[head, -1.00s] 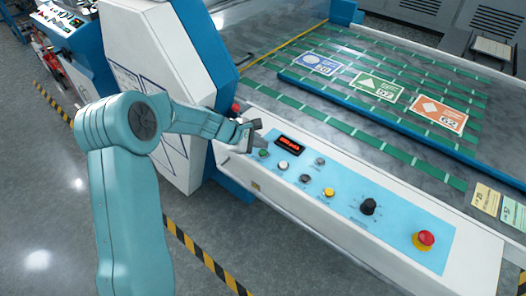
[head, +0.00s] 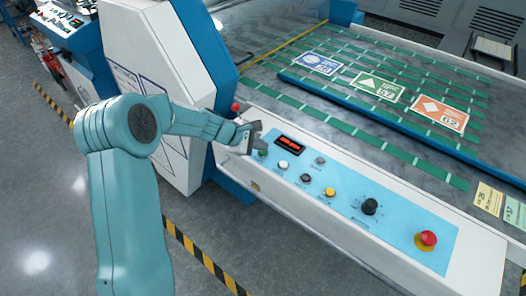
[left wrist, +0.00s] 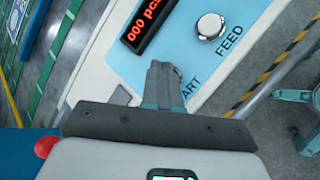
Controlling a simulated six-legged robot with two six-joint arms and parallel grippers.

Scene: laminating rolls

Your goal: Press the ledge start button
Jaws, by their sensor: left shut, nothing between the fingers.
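The control ledge's light blue panel (head: 392,226) carries a row of buttons. The green start button (head: 263,153) at the panel's left end is mostly covered by my left gripper (head: 259,140). In the left wrist view, the shut, empty fingers (left wrist: 164,70) point at the panel and hide the button; only "ART" of its label (left wrist: 190,84) shows. The fingertips are at or just over the button; I cannot tell whether they touch it. My right gripper is not in view.
A silver FEED button (left wrist: 210,26) and a red counter display (left wrist: 150,22) are close to the fingers. Farther right are a yellow button (head: 329,192), a black knob (head: 370,206) and a red emergency stop (head: 427,239). A white machine housing (head: 150,75) stands left.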

